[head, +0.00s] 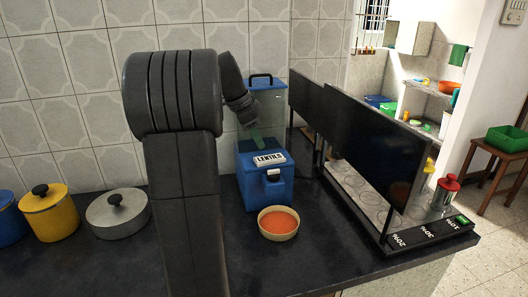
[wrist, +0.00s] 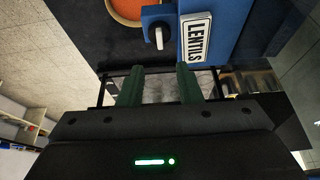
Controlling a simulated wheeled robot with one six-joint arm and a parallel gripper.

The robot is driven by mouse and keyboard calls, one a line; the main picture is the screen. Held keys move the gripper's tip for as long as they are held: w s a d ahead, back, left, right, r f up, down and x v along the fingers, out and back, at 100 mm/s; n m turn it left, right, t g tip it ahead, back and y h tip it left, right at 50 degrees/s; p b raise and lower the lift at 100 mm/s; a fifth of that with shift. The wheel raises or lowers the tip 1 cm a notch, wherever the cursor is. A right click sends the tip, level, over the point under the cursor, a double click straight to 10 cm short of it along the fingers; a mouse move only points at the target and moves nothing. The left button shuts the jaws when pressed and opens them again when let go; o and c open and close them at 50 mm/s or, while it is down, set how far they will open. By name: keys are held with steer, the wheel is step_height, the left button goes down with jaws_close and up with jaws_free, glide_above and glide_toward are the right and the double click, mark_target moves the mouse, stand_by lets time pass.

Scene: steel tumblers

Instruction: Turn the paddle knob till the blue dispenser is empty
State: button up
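The blue dispenser (head: 252,190) labelled LENTILS stands on the dark counter against the tiled wall. Its clear upper bin (head: 270,103) is partly behind my arm, and I cannot tell what is left inside. The pale paddle knob (head: 273,175) is on its front, and it shows in the wrist view (wrist: 158,36) too. A bowl of orange lentils (head: 279,221) sits below the knob. My gripper (wrist: 159,82) is open and empty, its green fingers apart from the knob. In the head view my gripper (head: 256,137) is above the label, beside the bin.
Two dark upright panels (head: 375,145) stand right of the dispenser on a board marked with percentages (head: 425,232). A steel canister with a red lid (head: 445,193) is behind them. A lidded steel pot (head: 118,214) and a yellow pot (head: 50,212) stand left. The counter before the bowl is clear.

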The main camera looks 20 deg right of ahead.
mark_target(273, 170)
steer(key=shift+v, duration=1.35)
steer(key=x, duration=1.4)
steer(key=shift+r, duration=0.1)
